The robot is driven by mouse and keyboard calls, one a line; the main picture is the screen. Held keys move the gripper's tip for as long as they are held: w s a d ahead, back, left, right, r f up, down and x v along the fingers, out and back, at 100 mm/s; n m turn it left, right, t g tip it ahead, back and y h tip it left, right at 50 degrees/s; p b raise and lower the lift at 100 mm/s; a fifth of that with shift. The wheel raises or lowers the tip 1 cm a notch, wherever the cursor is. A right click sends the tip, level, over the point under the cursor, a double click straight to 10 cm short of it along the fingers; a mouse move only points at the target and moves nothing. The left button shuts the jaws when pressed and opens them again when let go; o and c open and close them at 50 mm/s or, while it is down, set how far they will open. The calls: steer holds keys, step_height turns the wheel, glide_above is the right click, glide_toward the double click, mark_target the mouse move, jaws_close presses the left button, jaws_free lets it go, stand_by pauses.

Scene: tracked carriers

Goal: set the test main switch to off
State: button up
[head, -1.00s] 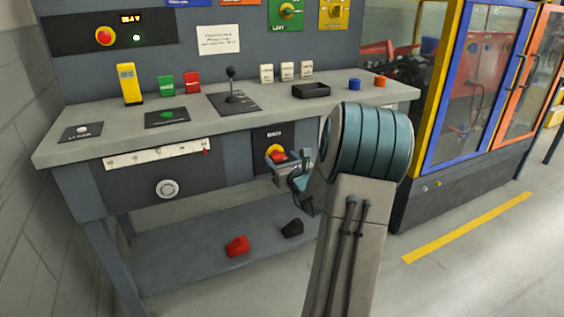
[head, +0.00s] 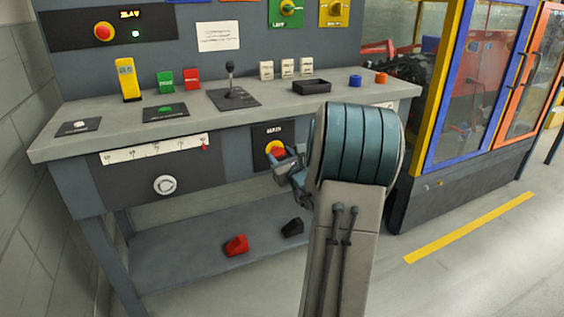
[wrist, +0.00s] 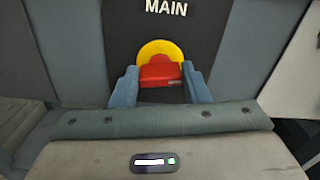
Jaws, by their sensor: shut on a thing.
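The main switch is a red handle (wrist: 160,73) on a yellow disc (wrist: 158,47), on a dark plate (wrist: 205,25) marked "MAIN" in the wrist view. In the head view the red handle (head: 278,150) shows on the bench's front, partly hidden by my gripper (head: 287,160). In the wrist view my gripper (wrist: 160,82) has its two blue fingers on either side of the red handle, shut on it. The handle's wide side lies across the picture.
The bench (head: 50,148) carries a yellow block (head: 128,82), a joystick (head: 230,80) and a black tray (head: 311,88). Red (head: 236,245) and black (head: 292,228) pieces lie on the lower shelf. A glazed cage (head: 470,100) stands at right.

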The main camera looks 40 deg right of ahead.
steer(key=n+b, duration=0.3)
steer(key=b, duration=0.1)
steer(key=shift+a+f+n+b, duration=0.1)
steer(key=shift+f+n+b, duration=0.2)
steer(key=shift+n, duration=0.1)
steer(key=n+b, duration=0.1)
steer(key=n, duration=0.1)
steer(key=shift+r+n+b, duration=0.15)
steer(key=shift+n+b, duration=0.15)
steer(key=shift+b, duration=0.1)
steer(key=n, duration=0.3)
steer(key=shift+a+n, duration=0.1)
steer(key=shift+n, duration=0.2)
steer(key=n, duration=0.5)
steer(key=shift+n, duration=0.3)
steer(key=o, duration=1)
steer(key=shift+s, duration=0.1)
